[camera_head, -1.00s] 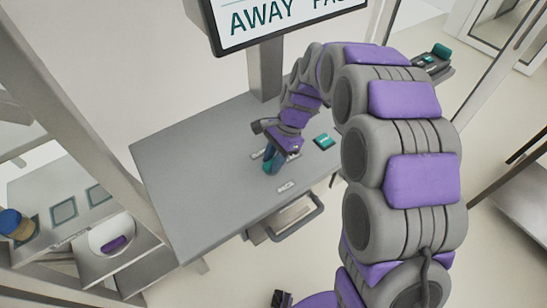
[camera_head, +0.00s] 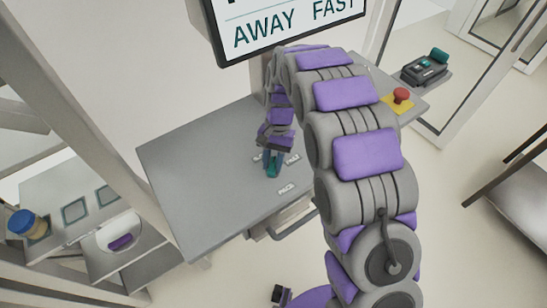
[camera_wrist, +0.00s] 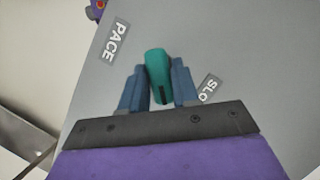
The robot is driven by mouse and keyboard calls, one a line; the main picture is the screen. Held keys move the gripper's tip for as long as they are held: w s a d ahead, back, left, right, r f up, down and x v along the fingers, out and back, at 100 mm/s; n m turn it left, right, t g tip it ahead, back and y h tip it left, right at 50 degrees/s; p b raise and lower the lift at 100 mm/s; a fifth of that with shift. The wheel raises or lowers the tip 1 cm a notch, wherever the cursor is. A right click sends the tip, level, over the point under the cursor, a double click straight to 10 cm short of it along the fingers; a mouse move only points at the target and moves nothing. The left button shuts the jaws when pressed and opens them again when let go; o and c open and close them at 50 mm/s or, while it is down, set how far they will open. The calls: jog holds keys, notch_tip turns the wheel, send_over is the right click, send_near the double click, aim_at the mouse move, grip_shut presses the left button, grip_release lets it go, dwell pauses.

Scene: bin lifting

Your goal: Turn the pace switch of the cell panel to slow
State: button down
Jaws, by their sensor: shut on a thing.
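The pace switch is a teal knob (camera_wrist: 157,68) on the grey panel top (camera_head: 195,165). In the wrist view its dark mark points down the picture, towards my gripper's base. My gripper (camera_wrist: 158,82) is shut on the knob, one blue finger on each side. The PACE label (camera_wrist: 115,40) lies up and left of the knob. The partly cut-off SLOW label (camera_wrist: 208,88) lies right of it, by the right finger. In the head view the knob (camera_head: 272,170) shows below my gripper (camera_head: 273,160), near the PACE label (camera_head: 286,189).
A screen (camera_head: 290,25) above the panel shows AWAY and FAST. A red button (camera_head: 401,95) on a yellow base stands at the panel's right, with a dark device (camera_head: 425,67) behind it. A blue-lidded jar (camera_head: 26,224) stands on the left shelf. The panel's left part is clear.

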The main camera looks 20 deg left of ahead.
jog(key=n+h, duration=0.1)
jog(key=n, duration=0.1)
jog(key=n+p, duration=0.1)
jog(key=n, duration=0.1)
jog(key=shift+s+a+n+h+p, duration=0.1)
jog(key=shift+n+h+p, duration=0.2)
jog(key=shift+h, duration=0.1)
jog(key=n+t+p, duration=0.1)
jog(key=n, duration=0.1)
jog(key=n+h+p, duration=0.1)
jog(key=n, duration=0.2)
jog(key=shift+a+t+h, duration=0.15)
jog(key=shift+t+h, duration=0.15)
jog(key=shift+t, duration=0.1)
jog(key=shift+n, duration=0.4)
jog(key=c, duration=0.9)
grip_release()
